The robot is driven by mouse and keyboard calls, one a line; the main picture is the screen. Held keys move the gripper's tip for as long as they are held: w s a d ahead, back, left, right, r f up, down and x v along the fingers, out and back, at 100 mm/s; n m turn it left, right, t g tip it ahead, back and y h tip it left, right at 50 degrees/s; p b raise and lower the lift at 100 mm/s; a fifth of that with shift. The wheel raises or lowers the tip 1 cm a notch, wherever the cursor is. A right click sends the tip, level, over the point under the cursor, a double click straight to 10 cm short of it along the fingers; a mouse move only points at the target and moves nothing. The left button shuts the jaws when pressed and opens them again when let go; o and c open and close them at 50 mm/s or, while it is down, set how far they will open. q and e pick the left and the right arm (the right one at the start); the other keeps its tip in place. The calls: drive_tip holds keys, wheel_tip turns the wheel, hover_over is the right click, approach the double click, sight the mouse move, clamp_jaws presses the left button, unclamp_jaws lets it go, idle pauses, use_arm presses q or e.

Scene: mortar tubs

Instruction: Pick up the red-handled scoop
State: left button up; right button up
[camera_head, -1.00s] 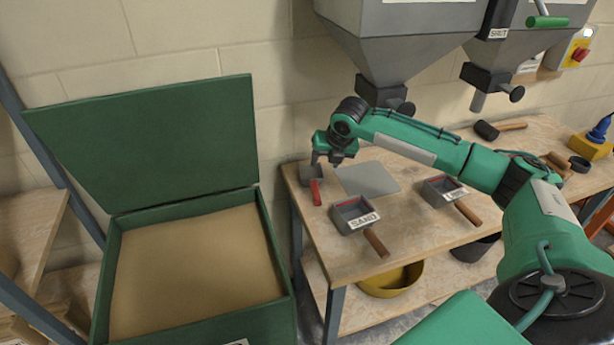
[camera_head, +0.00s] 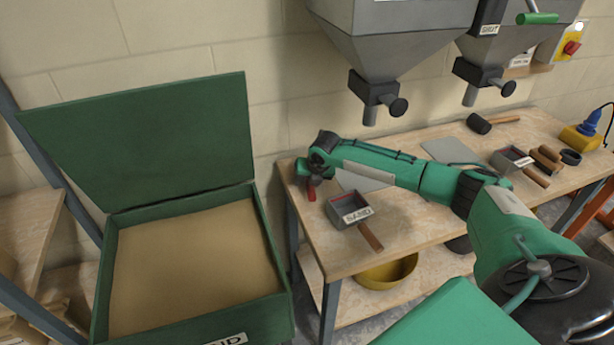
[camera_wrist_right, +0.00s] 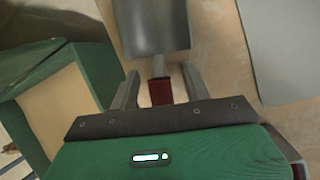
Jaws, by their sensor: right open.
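The red-handled scoop lies at the left end of the workbench. Its red handle (camera_head: 311,191) shows just below my right gripper (camera_head: 304,176) in the head view; its grey pan is mostly hidden there by the gripper. In the right wrist view the grey pan (camera_wrist_right: 152,28) points away from me, and the red handle (camera_wrist_right: 160,92) lies between the two fingers of my open right gripper (camera_wrist_right: 160,78). A gap shows on each side of the handle. I cannot tell how far the fingers are above the bench. My left gripper is out of view.
A SAND scoop (camera_head: 348,207) with a wooden handle lies right of the gripper on the workbench (camera_head: 335,248). A grey plate (camera_head: 362,180) lies partly under my arm. A green open sand bin (camera_head: 276,255) stands left. Hopper spouts (camera_head: 370,115) hang above the bench.

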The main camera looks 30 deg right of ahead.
drive_tip(key=c, duration=0.9)
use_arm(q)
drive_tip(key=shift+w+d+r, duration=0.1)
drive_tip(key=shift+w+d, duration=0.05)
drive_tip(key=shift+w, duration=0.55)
use_arm(e)
clamp_jaws()
drive_tip(key=shift+r, duration=0.1)
